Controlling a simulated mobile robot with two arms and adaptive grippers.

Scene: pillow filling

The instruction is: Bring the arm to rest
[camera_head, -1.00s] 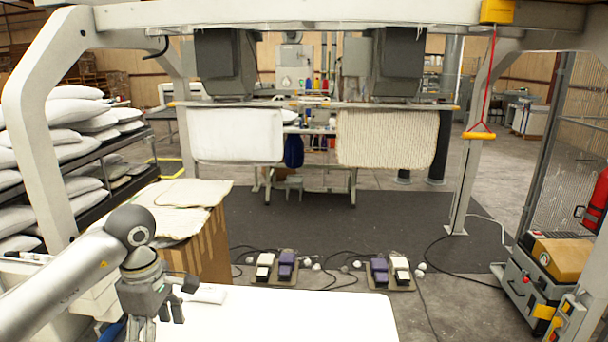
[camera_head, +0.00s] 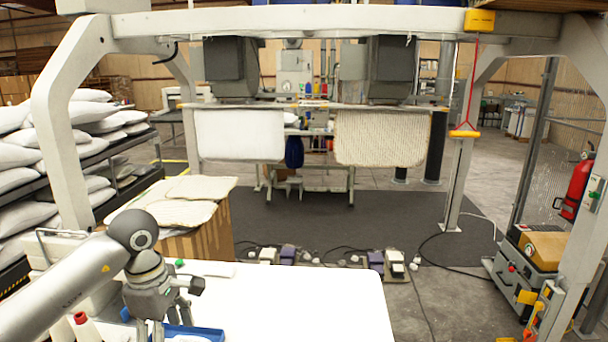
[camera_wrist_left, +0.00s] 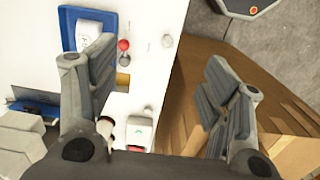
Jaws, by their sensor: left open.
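My left gripper (camera_head: 172,335) is at the lower left of the head view, pointing down above the left part of the white table (camera_head: 300,305). In the left wrist view its two fingers (camera_wrist_left: 160,95) stand wide apart with nothing between them. Below them that view shows the table's edge and the side of a cardboard box. My right arm and gripper are not in view.
A blue tray (camera_head: 205,334) lies on the table beside my gripper; it also shows in the left wrist view (camera_wrist_left: 69,30). A cardboard box (camera_head: 205,240) with folded covers (camera_head: 185,212) stands behind. Shelves of white pillows (camera_head: 60,160) are left. The table's right part is clear.

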